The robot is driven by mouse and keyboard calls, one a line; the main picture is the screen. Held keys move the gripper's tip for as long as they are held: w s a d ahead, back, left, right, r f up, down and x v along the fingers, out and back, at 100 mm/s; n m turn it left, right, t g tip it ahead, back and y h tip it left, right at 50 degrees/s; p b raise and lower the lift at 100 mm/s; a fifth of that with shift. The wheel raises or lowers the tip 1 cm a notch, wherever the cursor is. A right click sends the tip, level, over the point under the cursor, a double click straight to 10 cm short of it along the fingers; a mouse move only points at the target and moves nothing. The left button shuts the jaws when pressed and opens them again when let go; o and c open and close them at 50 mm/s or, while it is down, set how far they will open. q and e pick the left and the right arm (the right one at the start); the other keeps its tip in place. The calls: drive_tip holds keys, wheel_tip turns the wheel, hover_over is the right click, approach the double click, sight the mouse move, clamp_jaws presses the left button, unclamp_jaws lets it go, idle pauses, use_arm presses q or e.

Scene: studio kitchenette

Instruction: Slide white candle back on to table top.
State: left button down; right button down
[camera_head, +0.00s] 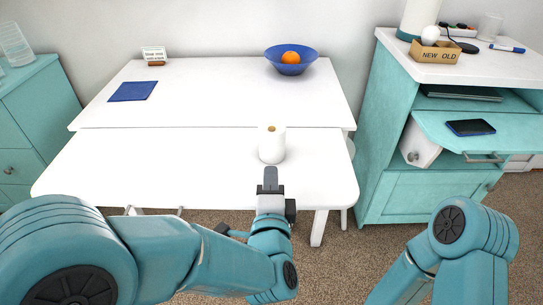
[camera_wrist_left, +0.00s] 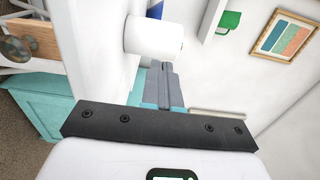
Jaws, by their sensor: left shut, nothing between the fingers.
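The white candle (camera_head: 272,146) stands upright on the front leaf (camera_head: 130,168) of the white table, near its right end. Behind that leaf is the rear table top (camera_head: 200,100), divided from it by a visible edge. My left gripper (camera_head: 270,178) is shut and empty, just in front of the candle at the leaf's front edge. In the left wrist view the candle (camera_wrist_left: 154,38) appears sideways just beyond the shut fingers (camera_wrist_left: 159,72); whether they touch it I cannot tell. My right gripper is out of view; only part of its arm shows at lower right.
The rear top holds a blue bowl (camera_head: 279,66) with an orange (camera_head: 290,57), a blue napkin (camera_head: 133,91) and a small sign (camera_head: 154,55). A teal cabinet (camera_head: 427,193) with an open shelf stands right. The surface behind the candle is clear.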

sight(271, 146)
use_arm(q)
drive_tip(key=w+b, duration=0.1)
drive_tip(key=w, duration=0.6)
